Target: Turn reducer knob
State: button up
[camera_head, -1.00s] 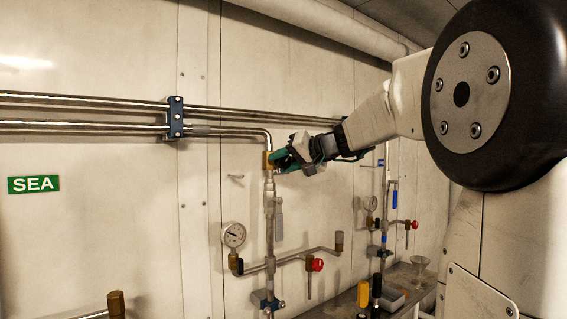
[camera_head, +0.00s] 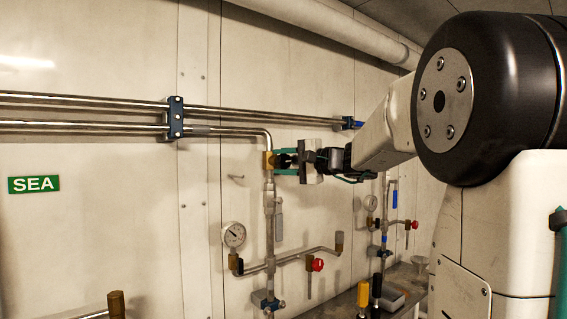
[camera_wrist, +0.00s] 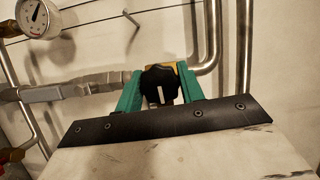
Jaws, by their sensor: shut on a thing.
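The reducer knob (camera_wrist: 158,80) is black with a scalloped rim and a white mark, seen face-on in the wrist view. It sits on a brass reducer body (camera_head: 267,161) on the vertical steel pipe in the head view. My gripper (camera_wrist: 161,77) has its two green fingers on either side of the knob, shut on it. In the head view my gripper (camera_head: 286,161) reaches the brass body from the right, about level. There the fingers and wrist hide most of the knob. In the wrist view the white mark runs nearly upright.
A pressure gauge (camera_head: 233,235) and a red-handled valve (camera_head: 317,264) are below on the same pipework. Horizontal pipes (camera_head: 80,111) run along the wall, left of the reducer. A green SEA sign (camera_head: 33,184) is at the left. A bench (camera_head: 340,305) stands low at the right.

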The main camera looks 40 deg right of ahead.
jog(key=m+t, duration=0.1)
jog(key=m, duration=0.3)
jog(key=shift+f+t+y, duration=0.1)
jog(key=shift+t+y, duration=0.2)
jog(key=shift+t, duration=0.1)
jog(key=shift+m+t, duration=0.9)
jog(key=shift+m, duration=1.5)
jog(key=shift+m+h, duration=0.3)
jog(key=shift+h, duration=0.2)
jog(key=o, duration=1)
jog(key=shift+s, duration=0.1)
jog(key=v, duration=0.7)
jog(key=shift+s+d+f, duration=0.1)
jog(key=shift+s, duration=0.2)
